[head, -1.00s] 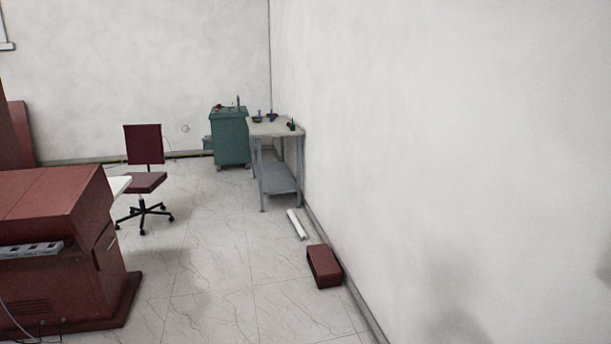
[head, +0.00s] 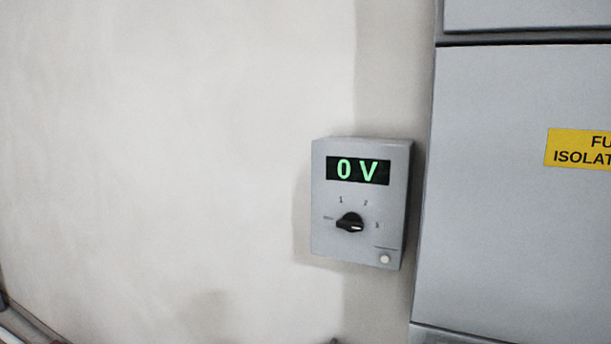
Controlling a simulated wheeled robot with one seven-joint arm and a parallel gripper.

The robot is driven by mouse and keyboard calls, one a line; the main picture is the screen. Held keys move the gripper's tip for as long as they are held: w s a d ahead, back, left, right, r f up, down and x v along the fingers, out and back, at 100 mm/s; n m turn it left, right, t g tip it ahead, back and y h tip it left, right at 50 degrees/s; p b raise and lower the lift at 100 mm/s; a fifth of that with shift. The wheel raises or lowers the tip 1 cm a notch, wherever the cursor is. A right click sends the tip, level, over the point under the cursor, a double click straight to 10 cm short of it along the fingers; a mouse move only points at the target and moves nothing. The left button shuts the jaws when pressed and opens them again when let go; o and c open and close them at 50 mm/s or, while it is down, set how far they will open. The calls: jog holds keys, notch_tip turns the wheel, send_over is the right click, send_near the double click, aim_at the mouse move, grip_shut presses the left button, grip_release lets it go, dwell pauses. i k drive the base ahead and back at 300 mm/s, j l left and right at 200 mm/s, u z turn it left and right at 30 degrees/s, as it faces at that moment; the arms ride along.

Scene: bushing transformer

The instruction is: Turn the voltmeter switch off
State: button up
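The voltmeter (head: 324,240) is a grey box on the wall, right of centre in the head view. Its display (head: 358,171) reads "0 V" in green. Below it is a black rotary switch (head: 350,223), with marks 1, 2 and 3 around it and a small label at its left that I cannot read. The knob lies roughly sideways, with a white mark on its right part, toward the 3. My gripper is not in view.
A large grey cabinet (head: 500,240) stands close to the right of the voltmeter, with a yellow warning label (head: 580,149) cut off by the picture edge. Bare pale wall (head: 170,150) fills the left side.

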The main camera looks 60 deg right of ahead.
aim_at(350, 221)
jog(key=z, duration=2.2)
